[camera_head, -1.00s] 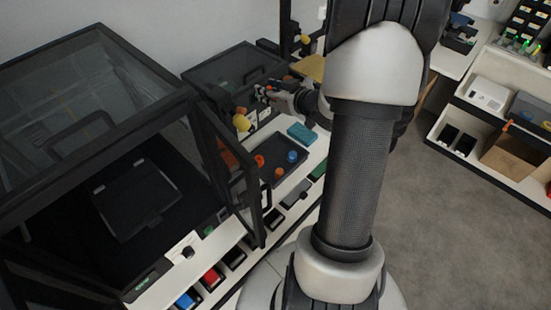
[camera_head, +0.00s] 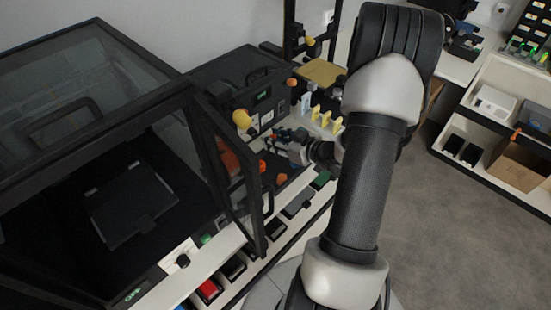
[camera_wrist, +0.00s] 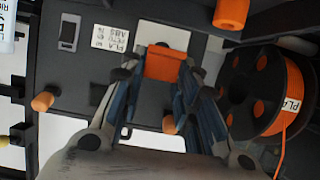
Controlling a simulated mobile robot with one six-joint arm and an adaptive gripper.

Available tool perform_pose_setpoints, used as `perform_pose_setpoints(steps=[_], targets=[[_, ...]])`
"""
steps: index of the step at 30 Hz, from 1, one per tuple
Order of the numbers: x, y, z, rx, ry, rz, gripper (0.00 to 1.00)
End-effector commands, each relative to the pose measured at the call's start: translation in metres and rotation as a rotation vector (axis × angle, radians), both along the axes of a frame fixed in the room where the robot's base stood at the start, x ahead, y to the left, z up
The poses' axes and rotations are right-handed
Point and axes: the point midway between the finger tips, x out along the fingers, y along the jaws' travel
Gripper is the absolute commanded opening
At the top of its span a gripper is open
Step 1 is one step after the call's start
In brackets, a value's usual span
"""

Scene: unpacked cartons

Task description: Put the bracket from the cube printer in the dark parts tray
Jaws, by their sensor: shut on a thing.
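My gripper (camera_wrist: 157,75) is shut on an orange block-like piece, the bracket (camera_wrist: 165,62), which sits between the fingertips in the wrist view. In the head view my gripper (camera_head: 278,138) is small and hangs over or just behind the dark parts tray (camera_head: 294,171); the height between them is hard to judge. The tray is partly hidden by my arm and holds small orange parts (camera_head: 281,179). The bracket cannot be made out clearly in the head view. The large dark enclosed printer (camera_head: 130,200) stands at left with its door swung open.
A smaller dark box-shaped machine (camera_head: 245,85) stands behind the tray. In the wrist view an orange filament spool (camera_wrist: 265,90) is close on the right, and orange knobs (camera_wrist: 42,101) stick out. The open door frame (camera_head: 228,170) borders the tray's left. Floor at right is clear.

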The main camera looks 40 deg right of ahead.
Motion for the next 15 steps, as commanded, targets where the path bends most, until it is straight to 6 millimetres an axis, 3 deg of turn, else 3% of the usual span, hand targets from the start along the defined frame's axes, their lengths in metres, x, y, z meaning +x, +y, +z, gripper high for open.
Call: perform_pose_setpoints(steps=[2,8,15], targets=[[0.000,0.000,-0.014,0.002,0.001,0.000,0.18],[0.000,0.000,-0.025,0.000,0.000,0.001,0.18],[0.000,0.000,-0.061,0.002,0.001,-0.001,0.18]])
